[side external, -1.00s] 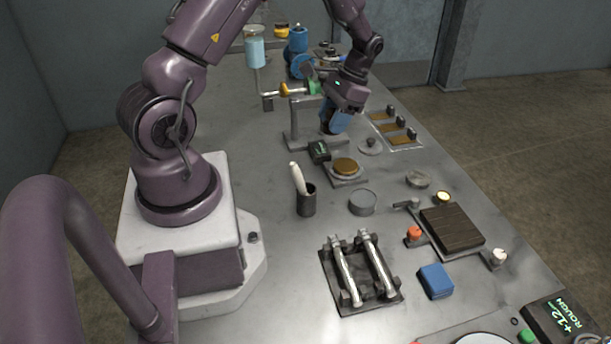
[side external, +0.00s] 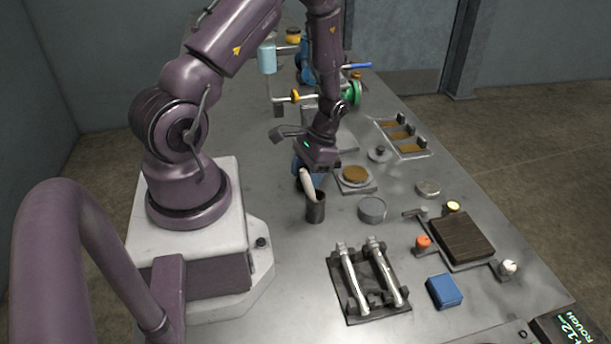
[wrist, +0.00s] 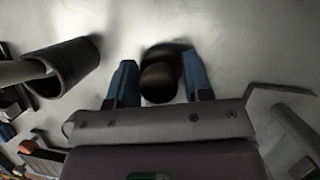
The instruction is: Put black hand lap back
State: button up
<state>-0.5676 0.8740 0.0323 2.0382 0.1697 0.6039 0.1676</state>
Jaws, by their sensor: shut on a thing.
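My gripper (wrist: 160,85) shows in the wrist view with its two blue fingers on either side of a dark, rounded knob-like thing, which I take for the black hand lap (wrist: 159,82). A darker round part shows behind the knob, blurred. In the side view my gripper (side external: 306,176) is low over the bench, just behind the dark cup (side external: 316,210) with a pale-handled tool (side external: 307,185) in it. The held thing is hidden there. Whether it touches the bench, I cannot tell.
The cup also shows close at left in the wrist view (wrist: 72,68). A gold disc on a stand (side external: 355,174), a grey round tin (side external: 372,210) and a knobbed grey disc (side external: 380,154) stand to the right. A roller rack (side external: 368,285) and blue block (side external: 444,291) lie in front.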

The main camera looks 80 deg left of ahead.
jog(key=shift+f, duration=0.25)
jog(key=shift+f, duration=0.15)
jog(key=o, duration=0.9)
jog(key=shift+c, duration=0.2)
jog(key=w+d+r+t+y, duration=0.1)
jog(key=w+d+r, duration=0.15)
jog(key=r, duration=0.75)
jog(key=w+d+r+t, duration=0.1)
jog(key=w+r, duration=0.3)
jog(key=r, duration=0.6)
jog(key=s+d+r+m+t, duration=0.3)
jog(key=s+d+r+t, duration=0.4)
jog(key=d+r, duration=0.7)
jog(key=shift+s+t, duration=0.4)
jog(key=shift+s, duration=0.6)
